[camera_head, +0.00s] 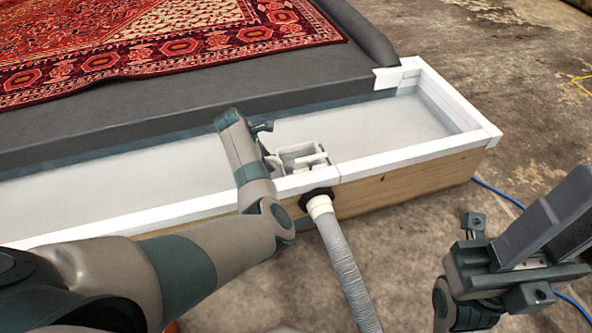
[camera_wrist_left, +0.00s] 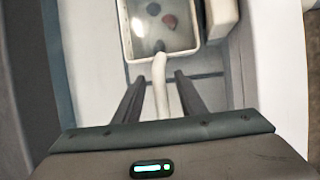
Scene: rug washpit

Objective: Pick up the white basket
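The white basket (camera_head: 303,151) sits in the pale trough against its front wall, partly hidden by my left arm. In the left wrist view the basket (camera_wrist_left: 127,40) is at the top, with a few dark and reddish pieces inside. Its white handle (camera_wrist_left: 160,85) runs down between the two dark fingers of my left gripper (camera_wrist_left: 158,76). The fingers are apart, with a gap on each side of the handle. In the head view the left gripper (camera_head: 273,160) is at the basket's left side. My right gripper (camera_head: 555,225) is at the lower right, away from the basket; its finger gap is unclear.
The white-topped wooden trough wall (camera_head: 420,152) runs along the front. A grey hose (camera_head: 345,262) leaves it below the basket. A red patterned rug (camera_head: 170,45) lies on the dark platform behind. A blue cable (camera_head: 497,193) lies on the concrete floor.

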